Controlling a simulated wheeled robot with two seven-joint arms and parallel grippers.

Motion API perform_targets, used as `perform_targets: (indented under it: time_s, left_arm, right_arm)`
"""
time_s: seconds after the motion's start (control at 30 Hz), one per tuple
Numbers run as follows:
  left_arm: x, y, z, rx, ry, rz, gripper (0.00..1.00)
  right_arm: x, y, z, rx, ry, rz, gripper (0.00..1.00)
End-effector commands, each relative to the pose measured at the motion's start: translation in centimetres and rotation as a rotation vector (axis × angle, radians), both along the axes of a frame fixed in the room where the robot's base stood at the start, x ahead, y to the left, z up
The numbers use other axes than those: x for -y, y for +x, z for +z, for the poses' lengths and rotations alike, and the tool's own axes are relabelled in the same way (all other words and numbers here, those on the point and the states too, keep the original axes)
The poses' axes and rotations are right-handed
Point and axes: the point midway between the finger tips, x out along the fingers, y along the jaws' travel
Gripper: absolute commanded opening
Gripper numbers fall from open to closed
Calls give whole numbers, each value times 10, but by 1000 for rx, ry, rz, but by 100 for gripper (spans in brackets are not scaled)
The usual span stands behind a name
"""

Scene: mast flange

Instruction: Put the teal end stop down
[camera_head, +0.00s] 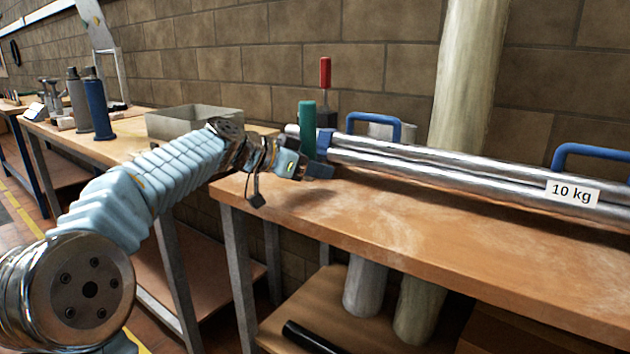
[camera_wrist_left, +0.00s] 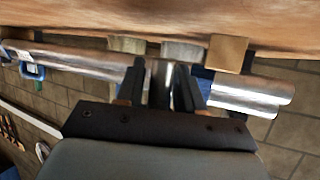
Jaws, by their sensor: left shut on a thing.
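The teal end stop (camera_head: 307,128) stands upright as a teal cylinder at the left end of the metal tubes in the head view. My left gripper (camera_head: 316,170) is shut on its lower part, low over the bench top. In the left wrist view, a grey cylindrical part (camera_wrist_left: 160,86) sits between the two dark fingers of my left gripper (camera_wrist_left: 161,80); no teal shows there. I cannot tell whether the end stop touches the bench. My right gripper is not in view.
Long metal tubes (camera_head: 450,168) with blue handles (camera_head: 373,118) and a "10 kg" label lie along the wooden bench (camera_head: 400,225). A red-handled piece (camera_head: 325,73) stands just behind the end stop. A grey tray (camera_head: 180,122) is on the left bench. The bench front is clear.

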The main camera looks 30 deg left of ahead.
Motion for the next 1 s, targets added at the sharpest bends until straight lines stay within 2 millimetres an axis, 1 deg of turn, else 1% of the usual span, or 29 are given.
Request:
perform_targets:
  time_s: [0.03, 0.1, 0.2, 0.47, 0.7, 0.73, 0.87, 1.0]
  left_arm:
    - [-1, 0, -11, -3, 0, 1, 3]
    - [0, 0, -22, -4, -1, 1, 3]
    - [0, 0, -29, -1, 0, 0, 3]
    - [0, 0, -30, 0, 1, 0, 3]
    - [0, 0, -36, 0, 0, 0, 3]
    - [0, 0, -35, -1, 0, 0, 42]
    - [0, 0, -35, -3, 1, -2, 62]
    - [1, -1, -36, -5, 0, -4, 63]
  right_arm:
    - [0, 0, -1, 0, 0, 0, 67]
    - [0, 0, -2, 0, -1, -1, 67]
    - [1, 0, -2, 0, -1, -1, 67]
    - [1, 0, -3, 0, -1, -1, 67]
    - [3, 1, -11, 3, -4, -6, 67]
    - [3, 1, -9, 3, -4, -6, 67]
    - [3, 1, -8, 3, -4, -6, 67]
    - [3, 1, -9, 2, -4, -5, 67]
